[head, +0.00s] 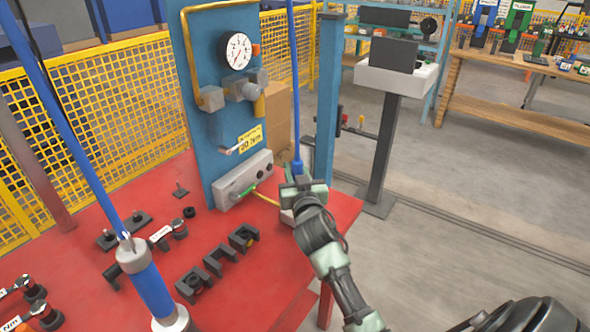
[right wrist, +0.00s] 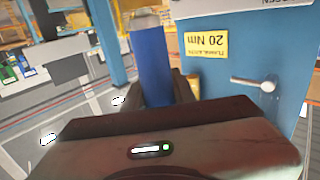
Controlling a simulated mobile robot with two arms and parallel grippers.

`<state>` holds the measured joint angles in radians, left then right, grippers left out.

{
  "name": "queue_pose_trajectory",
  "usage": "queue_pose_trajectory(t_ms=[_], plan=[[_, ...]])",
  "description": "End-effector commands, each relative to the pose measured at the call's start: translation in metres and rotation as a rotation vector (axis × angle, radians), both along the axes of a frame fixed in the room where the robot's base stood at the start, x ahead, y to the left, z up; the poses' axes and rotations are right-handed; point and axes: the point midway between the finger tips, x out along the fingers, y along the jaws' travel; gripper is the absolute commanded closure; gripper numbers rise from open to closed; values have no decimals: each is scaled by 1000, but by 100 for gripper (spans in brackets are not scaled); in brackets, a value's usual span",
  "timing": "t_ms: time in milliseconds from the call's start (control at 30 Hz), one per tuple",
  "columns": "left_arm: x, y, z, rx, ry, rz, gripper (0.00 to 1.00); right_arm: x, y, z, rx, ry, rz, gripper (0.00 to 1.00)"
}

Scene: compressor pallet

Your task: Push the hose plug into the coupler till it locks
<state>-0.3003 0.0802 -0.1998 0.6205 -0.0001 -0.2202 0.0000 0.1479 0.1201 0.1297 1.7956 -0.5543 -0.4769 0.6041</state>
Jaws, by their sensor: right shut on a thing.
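My right gripper (head: 299,187) is beside the lower right edge of the blue panel (head: 221,120), over the red table's far right corner. It is shut on a blue cylindrical piece (right wrist: 152,66) with a grey top, upright between the fingers in the right wrist view. In the head view a blue hose (head: 295,95) runs straight down to this gripper. The fingers hide the piece's lower end, so its plug tip does not show. Grey fittings (head: 240,90) sit under the gauge on the panel; I cannot tell which part is the coupler. My left gripper is not in view.
A second blue hose (head: 70,130) with a blue tool (head: 152,292) hangs at the front left. Black holders (head: 220,260) and small parts stand on the red table (head: 240,295). A grey box (head: 243,180) is at the panel's foot. A metal rod (right wrist: 252,82) sticks out of the panel.

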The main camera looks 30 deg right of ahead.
Motion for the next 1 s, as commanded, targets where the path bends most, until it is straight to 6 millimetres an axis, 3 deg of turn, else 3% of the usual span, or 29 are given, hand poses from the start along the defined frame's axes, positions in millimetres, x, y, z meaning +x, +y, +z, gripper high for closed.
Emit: queue_pose_trajectory(t_ms=[367,400,500,833,1000], plan=[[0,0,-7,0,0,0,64,0,0,-9,0,0,0,100],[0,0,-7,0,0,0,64,0,0,-9,0,0,0,72],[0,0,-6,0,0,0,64,0,0,-8,0,1,0,49],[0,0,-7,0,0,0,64,-2,1,-9,0,1,0,49],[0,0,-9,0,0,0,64,-20,9,-10,1,1,1,49]])
